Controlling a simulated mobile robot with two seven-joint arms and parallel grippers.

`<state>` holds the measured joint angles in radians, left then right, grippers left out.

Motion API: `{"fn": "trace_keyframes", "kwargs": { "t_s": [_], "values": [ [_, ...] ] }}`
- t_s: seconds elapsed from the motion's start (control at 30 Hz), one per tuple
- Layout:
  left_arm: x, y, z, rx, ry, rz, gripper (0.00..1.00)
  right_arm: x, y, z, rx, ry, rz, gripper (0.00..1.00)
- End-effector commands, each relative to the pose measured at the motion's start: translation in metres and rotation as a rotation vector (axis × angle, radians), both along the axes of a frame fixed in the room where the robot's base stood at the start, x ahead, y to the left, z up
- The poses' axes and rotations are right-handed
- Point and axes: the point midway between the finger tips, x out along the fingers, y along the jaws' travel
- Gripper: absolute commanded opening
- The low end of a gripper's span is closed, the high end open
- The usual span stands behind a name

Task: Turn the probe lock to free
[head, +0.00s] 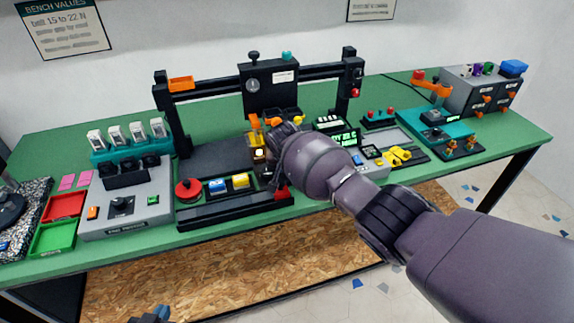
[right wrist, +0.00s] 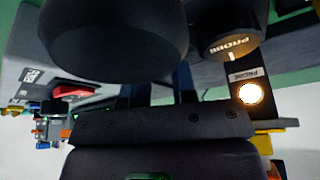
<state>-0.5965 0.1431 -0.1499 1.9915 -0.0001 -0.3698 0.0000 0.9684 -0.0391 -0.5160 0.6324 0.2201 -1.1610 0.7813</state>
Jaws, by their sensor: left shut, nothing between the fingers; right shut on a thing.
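My right arm reaches to the printer carriage (head: 258,142), and its wrist hides most of the right gripper in the head view. In the right wrist view my right gripper (right wrist: 156,92) is shut, its fingers running up behind a large dark round body (right wrist: 112,40). It seems to grip the probe lock, but the gripped part is hidden and its setting cannot be read. A dark cylinder marked PROBE (right wrist: 230,35) is beside the fingers, with a lit lamp (right wrist: 250,94) under a small PROBE label. My left gripper (head: 150,316) is shut and empty at the bottom edge, away from the bench.
The printer's dark frame (head: 165,120) surrounds the carriage. A red button (head: 188,190) and blue and yellow blocks stand in front. A grey control box (head: 125,205) is left; a green-lit display (head: 344,138) and yellow parts are right. Open floor lies before the bench.

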Motion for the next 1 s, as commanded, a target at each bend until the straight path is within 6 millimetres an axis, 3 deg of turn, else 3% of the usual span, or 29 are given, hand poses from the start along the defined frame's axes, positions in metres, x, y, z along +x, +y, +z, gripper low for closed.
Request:
{"fn": "trace_keyframes", "kwargs": {
  "t_s": [0.57,0.6,0.73,1.0],
  "values": [
    [-0.0055,0.0009,-0.0028,0.000,0.011,0.004,0.00,-0.0006,0.0005,-0.0008,0.000,0.003,-0.031,0.01],
    [-0.0055,0.0010,-0.0029,0.000,0.011,0.004,0.00,-0.0006,0.0005,-0.0008,0.001,0.002,-0.031,0.30],
    [-0.0053,0.0008,-0.0028,0.001,0.010,0.003,0.00,-0.0004,0.0005,-0.0005,0.001,0.002,-0.031,0.50],
    [-0.0036,0.0006,-0.0017,0.000,0.007,0.002,0.00,-0.0003,0.0003,0.0000,0.001,0.001,-0.030,0.51]
  ]
}}
